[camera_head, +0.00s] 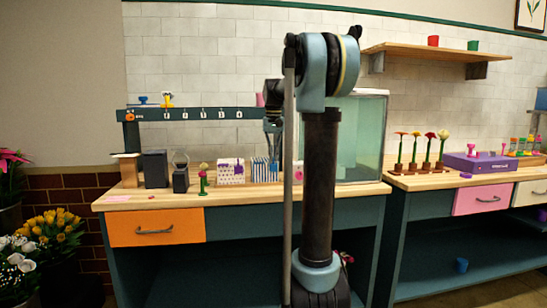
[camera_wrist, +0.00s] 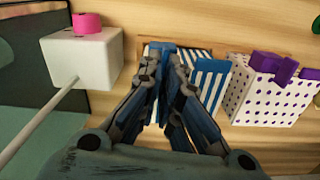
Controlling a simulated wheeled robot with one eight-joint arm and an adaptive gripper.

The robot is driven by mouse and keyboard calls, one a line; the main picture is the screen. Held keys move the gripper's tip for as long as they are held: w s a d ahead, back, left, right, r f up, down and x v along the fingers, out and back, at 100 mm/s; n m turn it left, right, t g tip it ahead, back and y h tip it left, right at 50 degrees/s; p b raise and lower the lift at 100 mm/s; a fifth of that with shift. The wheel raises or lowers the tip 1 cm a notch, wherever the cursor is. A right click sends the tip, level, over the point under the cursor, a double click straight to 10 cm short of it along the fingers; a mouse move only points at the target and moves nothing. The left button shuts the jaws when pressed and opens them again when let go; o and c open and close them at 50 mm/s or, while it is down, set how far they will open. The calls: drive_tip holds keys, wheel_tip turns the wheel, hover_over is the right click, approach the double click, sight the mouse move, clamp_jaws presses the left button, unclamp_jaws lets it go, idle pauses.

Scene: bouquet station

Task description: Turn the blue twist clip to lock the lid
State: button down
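A blue and white striped box (camera_wrist: 209,82) stands under my gripper in the wrist view, and it also shows on the near bench in the head view (camera_head: 260,171). A blue piece, which looks like the blue twist clip (camera_wrist: 163,46), shows at my fingertips on top of this box. Its turn angle is mostly hidden by the fingers. My gripper (camera_wrist: 166,60) points down at the box with its fingers close together around the blue piece. Whether they touch it is not clear. In the head view my gripper (camera_head: 273,155) is small and partly behind my arm.
A white box with purple dots (camera_wrist: 262,99) and a purple clip (camera_wrist: 285,69) stands close on the right. A white box with a pink knob (camera_wrist: 85,62) stands on the left. A glass tank (camera_head: 358,140) stands behind my arm.

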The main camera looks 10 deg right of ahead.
drive_tip(key=shift+a+n, duration=0.1)
drive_tip(key=shift+n, duration=0.7)
drive_tip(key=c, duration=1.8)
unclamp_jaws()
wheel_tip(320, 180, up, 12)
drive_tip(key=shift+f, duration=0.15)
